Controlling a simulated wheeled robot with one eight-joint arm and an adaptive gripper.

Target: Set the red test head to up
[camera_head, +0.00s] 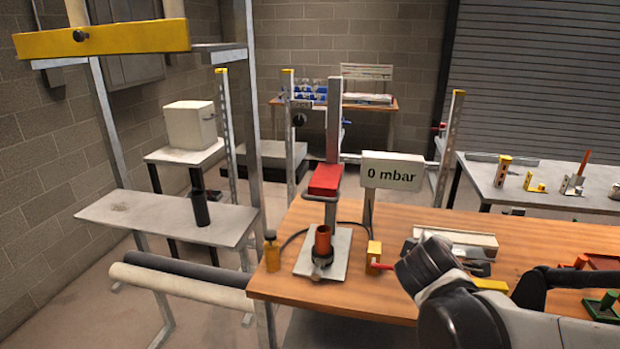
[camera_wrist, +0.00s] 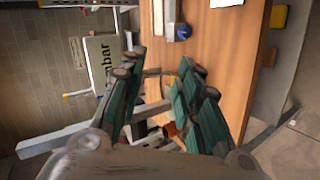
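The red test head (camera_head: 325,180) is a red block on the upright grey post (camera_head: 333,120), with a grey loop handle (camera_head: 322,198) just below it. It stands clear above the orange cup (camera_head: 322,242) on the metal base plate (camera_head: 336,255). The orange cup also shows between the fingers (camera_wrist: 170,130), farther off. The red head is not clearly seen in the wrist view; the fingers may hide it. In the head view my arm is right of the stand, apart from the head.
A white display (camera_head: 392,170) reading "0 mbar" stands right of the post. A yellow block with a red lever (camera_head: 374,254) and a yellow bottle (camera_head: 271,252) flank the base plate on the wooden bench (camera_head: 540,235). A grey-white device (camera_head: 455,240) lies behind my arm.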

